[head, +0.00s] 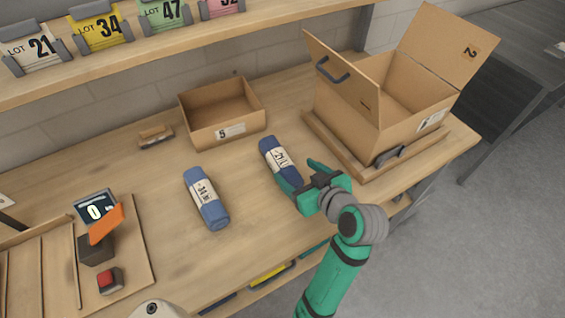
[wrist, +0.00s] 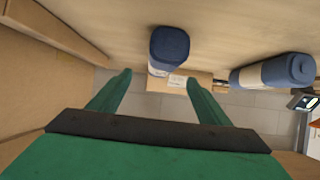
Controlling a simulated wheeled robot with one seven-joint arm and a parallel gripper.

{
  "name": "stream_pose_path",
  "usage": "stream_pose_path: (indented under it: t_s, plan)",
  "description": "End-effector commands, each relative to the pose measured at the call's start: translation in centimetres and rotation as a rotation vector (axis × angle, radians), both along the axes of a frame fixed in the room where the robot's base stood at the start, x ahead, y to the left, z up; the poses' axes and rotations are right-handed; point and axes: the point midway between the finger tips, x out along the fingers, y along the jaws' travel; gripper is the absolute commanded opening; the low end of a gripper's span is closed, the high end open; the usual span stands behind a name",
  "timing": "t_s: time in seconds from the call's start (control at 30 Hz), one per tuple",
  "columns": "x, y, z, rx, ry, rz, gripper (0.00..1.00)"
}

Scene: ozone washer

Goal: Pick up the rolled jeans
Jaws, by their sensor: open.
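Two rolled blue jeans lie on the wooden workbench. The darker roll (head: 273,152) has a white label band. The lighter roll (head: 207,199) lies to its left, also with a label band. My gripper (head: 296,171) is open at the near right end of the darker roll and hides part of it. In the wrist view the darker roll (wrist: 168,48) shows ahead of my open fingers (wrist: 160,78), roughly in line with the gap. I cannot tell whether a finger touches it. The lighter roll (wrist: 274,72) is to the right there.
An open cardboard box (head: 388,95) stands in a wooden tray at the right, close to my gripper. A smaller open carton (head: 222,112) is behind the rolls. A display (head: 95,207) and red button (head: 108,280) are at left. Bare bench lies between.

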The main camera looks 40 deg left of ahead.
Motion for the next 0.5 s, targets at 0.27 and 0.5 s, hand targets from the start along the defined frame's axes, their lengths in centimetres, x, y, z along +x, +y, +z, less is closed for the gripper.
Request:
stream_pose_path:
  t_s: [0.27, 0.5]
  plan:
    - [0.4, 2.6, -1.6, -0.012, 0.006, 0.031, 0.71]
    - [1.4, 4.6, -2.7, -0.011, 0.005, 0.027, 0.71]
